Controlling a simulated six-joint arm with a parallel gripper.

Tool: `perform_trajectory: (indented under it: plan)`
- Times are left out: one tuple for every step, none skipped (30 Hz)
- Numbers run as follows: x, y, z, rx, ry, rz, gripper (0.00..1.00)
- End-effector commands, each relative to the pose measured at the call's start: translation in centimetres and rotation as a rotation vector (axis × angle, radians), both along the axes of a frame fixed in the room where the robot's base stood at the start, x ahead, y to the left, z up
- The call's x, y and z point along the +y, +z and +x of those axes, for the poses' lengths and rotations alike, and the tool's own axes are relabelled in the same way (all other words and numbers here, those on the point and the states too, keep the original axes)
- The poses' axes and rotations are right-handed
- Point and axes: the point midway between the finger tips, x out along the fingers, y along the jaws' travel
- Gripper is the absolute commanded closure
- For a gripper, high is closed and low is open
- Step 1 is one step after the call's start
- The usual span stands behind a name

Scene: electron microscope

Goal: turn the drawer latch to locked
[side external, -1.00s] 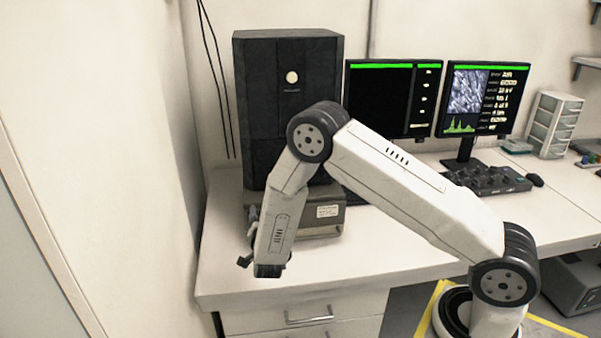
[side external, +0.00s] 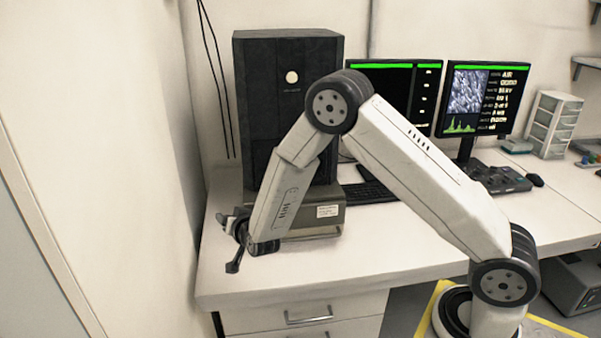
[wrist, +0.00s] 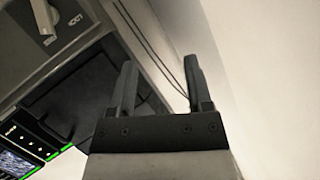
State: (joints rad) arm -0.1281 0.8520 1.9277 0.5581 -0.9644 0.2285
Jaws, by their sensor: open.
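In the side view the latch is hidden behind my arm. My gripper (side external: 226,241) is open and empty near the left front of the microscope's grey base (side external: 330,225). In the wrist view my gripper (wrist: 161,72) has its two dark fingers apart, to the right of the latch and not touching it.
The black microscope tower (side external: 285,100) stands behind my arm. A wall (side external: 150,180) runs close along the left. Two monitors (side external: 487,100) and a keyboard (side external: 370,192) stand to the right. The white desk (side external: 290,275) is bare in front of the base.

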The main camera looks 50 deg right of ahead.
Motion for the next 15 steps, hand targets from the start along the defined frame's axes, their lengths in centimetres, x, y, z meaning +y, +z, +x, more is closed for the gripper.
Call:
perform_trajectory:
  plan:
    - [1.1,-0.9,0.2,0.049,0.063,0.001,0.36]
    - [1.7,-1.5,0.2,0.080,0.102,-0.001,0.36]
    - [2.6,-2.3,0.2,0.125,0.157,-0.005,0.36]
    - [3.2,-2.9,0.1,0.160,0.197,-0.009,0.36]
    - [3.8,-3.5,0.0,0.194,0.235,-0.014,0.36]
    - [4.5,-4.3,-0.2,0.241,0.287,-0.023,0.36]
    - [5.1,-4.9,-0.4,0.277,0.325,-0.032,0.36]
    - [5.6,-5.4,-0.7,0.313,0.361,-0.041,0.36]
    - [6.2,-6.2,-1.1,0.361,0.410,-0.055,0.36]
    - [6.6,-6.7,-1.4,0.397,0.446,-0.067,0.36]
    - [6.9,-7.3,-1.7,0.434,0.480,-0.081,0.36]
    - [7.3,-8.0,-2.3,0.482,0.525,-0.099,0.36]
    - [7.6,-8.5,-2.7,0.520,0.558,-0.116,0.36]
    - [7.8,-9.1,-3.2,0.559,0.590,-0.133,0.36]
    - [8.0,-9.7,-3.8,0.609,0.631,-0.157,0.36]
